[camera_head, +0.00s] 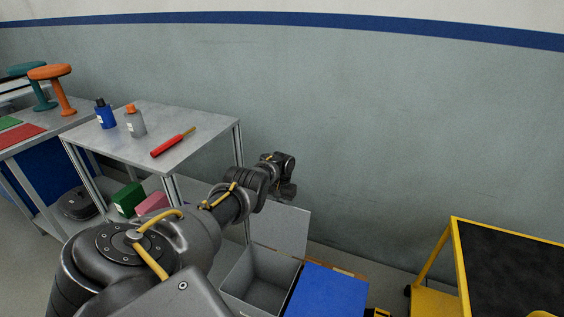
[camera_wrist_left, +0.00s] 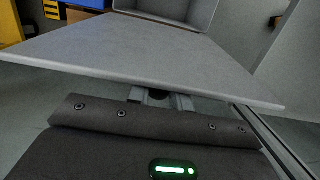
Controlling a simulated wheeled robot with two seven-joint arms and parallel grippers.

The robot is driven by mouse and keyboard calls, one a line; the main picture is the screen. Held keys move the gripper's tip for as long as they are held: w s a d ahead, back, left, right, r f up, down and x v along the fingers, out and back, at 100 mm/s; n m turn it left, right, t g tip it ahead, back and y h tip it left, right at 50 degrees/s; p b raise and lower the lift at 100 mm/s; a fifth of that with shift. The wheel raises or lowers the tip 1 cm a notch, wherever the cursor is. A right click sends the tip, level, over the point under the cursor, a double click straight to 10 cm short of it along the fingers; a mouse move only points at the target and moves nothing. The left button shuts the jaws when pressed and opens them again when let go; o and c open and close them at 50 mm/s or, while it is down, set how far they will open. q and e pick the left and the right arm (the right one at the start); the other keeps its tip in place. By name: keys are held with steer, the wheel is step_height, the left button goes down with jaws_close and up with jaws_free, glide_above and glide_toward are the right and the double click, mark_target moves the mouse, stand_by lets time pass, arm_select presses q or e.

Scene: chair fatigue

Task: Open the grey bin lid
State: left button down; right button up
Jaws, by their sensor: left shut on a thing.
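The grey bin (camera_head: 246,283) stands on the floor in the head view, with its inside showing. Its grey lid (camera_head: 282,228) stands raised at the back of the bin. My left gripper (camera_head: 284,190) is at the lid's upper edge. In the left wrist view the lid (camera_wrist_left: 150,48) fills the middle as a wide flat panel, with the open bin (camera_wrist_left: 165,12) beyond it. The left gripper (camera_wrist_left: 160,98) is shut on the lid's near edge; its fingertips are partly hidden under the panel. My right gripper is in neither view.
A blue lid (camera_head: 328,291) lies flat just right of the grey bin. A metal table (camera_head: 190,125) with bottles and a red tool stands to the left. A yellow cart (camera_head: 510,270) stands at the right. The wall (camera_head: 380,150) is close behind.

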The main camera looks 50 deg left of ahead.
arm_select(q)
steer(key=shift+w+d+f, duration=0.1)
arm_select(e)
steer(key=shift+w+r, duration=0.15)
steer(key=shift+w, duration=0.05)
arm_select(q)
steer(key=c, duration=1.3)
jaws_free()
